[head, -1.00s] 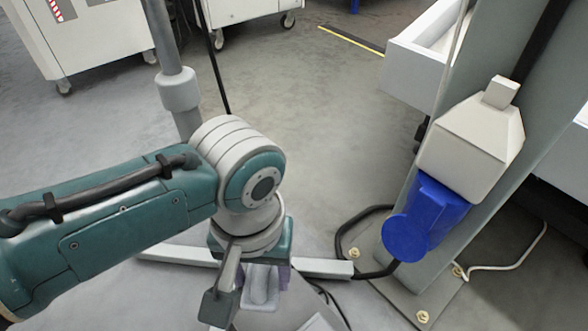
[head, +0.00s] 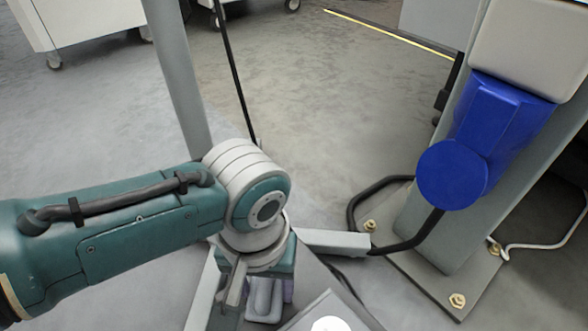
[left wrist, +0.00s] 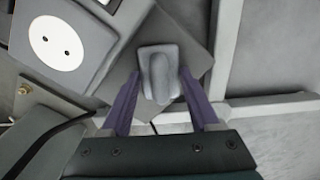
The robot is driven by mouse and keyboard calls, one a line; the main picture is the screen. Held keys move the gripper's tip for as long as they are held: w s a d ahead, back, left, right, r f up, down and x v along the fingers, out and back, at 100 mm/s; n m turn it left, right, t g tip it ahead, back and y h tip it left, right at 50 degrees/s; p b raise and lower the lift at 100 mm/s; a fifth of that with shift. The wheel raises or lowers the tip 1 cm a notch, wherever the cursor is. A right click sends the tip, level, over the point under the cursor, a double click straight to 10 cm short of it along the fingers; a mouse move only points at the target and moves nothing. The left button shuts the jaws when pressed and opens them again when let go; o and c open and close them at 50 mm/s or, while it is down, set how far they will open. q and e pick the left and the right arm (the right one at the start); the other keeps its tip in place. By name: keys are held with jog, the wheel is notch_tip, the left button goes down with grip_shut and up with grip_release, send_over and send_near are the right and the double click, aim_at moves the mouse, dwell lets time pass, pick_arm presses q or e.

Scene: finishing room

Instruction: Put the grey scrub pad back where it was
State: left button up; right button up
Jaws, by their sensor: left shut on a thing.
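My left gripper (head: 263,303) points down at the lower middle of the head view. In the left wrist view its purple fingers (left wrist: 160,82) are shut on the grey scrub pad (left wrist: 158,66). A light grey block with a rounded ridge shows between the fingers, over a darker grey square; I cannot tell whether that square is part of the pad or a surface below it. In the head view only a small part of the pad (head: 264,292) shows, with the wrist hiding the rest. My right gripper is not in view.
A blue connector (head: 455,170) juts from a grey post at the right, with a black cable (head: 362,205). A thin grey pole (head: 180,80) rises behind my arm. Open floor lies beyond.

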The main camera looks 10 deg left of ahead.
aim_at(264, 285)
pick_arm(q)
jog(key=o, duration=1.2)
jog(key=shift+f, duration=0.1)
notch_tip(264, 285, up, 12)
jog(key=p, duration=1.1)
jog(key=s+d+r+m+t+h, duration=0.1)
jog(key=s+d+r+m+h, duration=0.1)
jog(key=s+r, duration=0.3)
jog(key=s+a+r+t+y, duration=0.1)
jog(key=s+a+r, duration=0.2)
jog(key=a+r, duration=0.1)
jog(key=s+a+r+m+t, duration=0.1)
jog(key=s+a+r, duration=0.3)
jog(key=a, duration=0.3)
jog(key=shift+a+t+y, duration=0.2)
jog(key=shift+t+y, duration=0.1)
jog(key=shift+y, duration=0.1)
jog(key=shift+s, duration=0.1)
